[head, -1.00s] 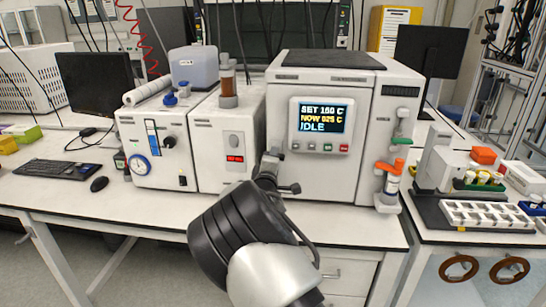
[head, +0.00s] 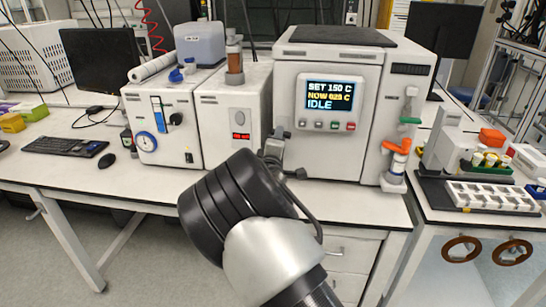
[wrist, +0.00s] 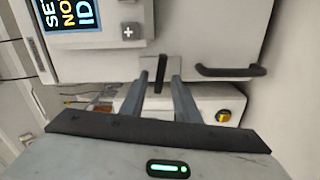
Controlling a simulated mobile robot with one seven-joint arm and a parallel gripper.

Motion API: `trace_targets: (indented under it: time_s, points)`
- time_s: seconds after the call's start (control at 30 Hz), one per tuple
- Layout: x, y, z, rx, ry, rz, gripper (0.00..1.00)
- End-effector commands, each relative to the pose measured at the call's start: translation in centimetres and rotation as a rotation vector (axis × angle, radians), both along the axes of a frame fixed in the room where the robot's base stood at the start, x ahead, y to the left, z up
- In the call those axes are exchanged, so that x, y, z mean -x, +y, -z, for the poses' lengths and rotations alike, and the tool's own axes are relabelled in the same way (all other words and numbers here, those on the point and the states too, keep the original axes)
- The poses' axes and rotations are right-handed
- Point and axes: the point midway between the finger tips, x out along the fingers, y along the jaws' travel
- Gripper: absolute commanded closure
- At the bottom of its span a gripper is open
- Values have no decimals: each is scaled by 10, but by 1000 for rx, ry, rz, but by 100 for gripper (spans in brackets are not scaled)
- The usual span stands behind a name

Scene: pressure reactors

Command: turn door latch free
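The door latch (wrist: 161,72) is a short black upright bar on a grey plate, low on the white reactor door (wrist: 210,35) in the wrist view. My gripper (wrist: 158,82) is open, its two grey fingers spread on either side of the latch. I cannot tell whether either finger touches it. In the head view, the reactor (head: 335,140) stands on the bench with its screen reading IDLE. My dark wrist and arm cover the area below its lower left, hiding most of the gripper and the latch there.
A black handle (wrist: 230,70) sits to the right of the latch, and a yellow button (wrist: 223,115) lies below. A white pump unit (head: 232,120) stands directly left of the reactor. Bottles with green and orange parts (head: 397,150) are at its right side.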

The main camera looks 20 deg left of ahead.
Motion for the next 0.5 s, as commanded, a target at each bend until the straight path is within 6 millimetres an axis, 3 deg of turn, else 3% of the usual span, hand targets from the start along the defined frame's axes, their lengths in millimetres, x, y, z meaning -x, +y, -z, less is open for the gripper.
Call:
trace_targets:
  time_s: [0.3, 0.5]
  points:
    - [79, -17, 0, 0, 2, -2, 71]
    - [116, -27, 0, 0, 2, -1, 71]
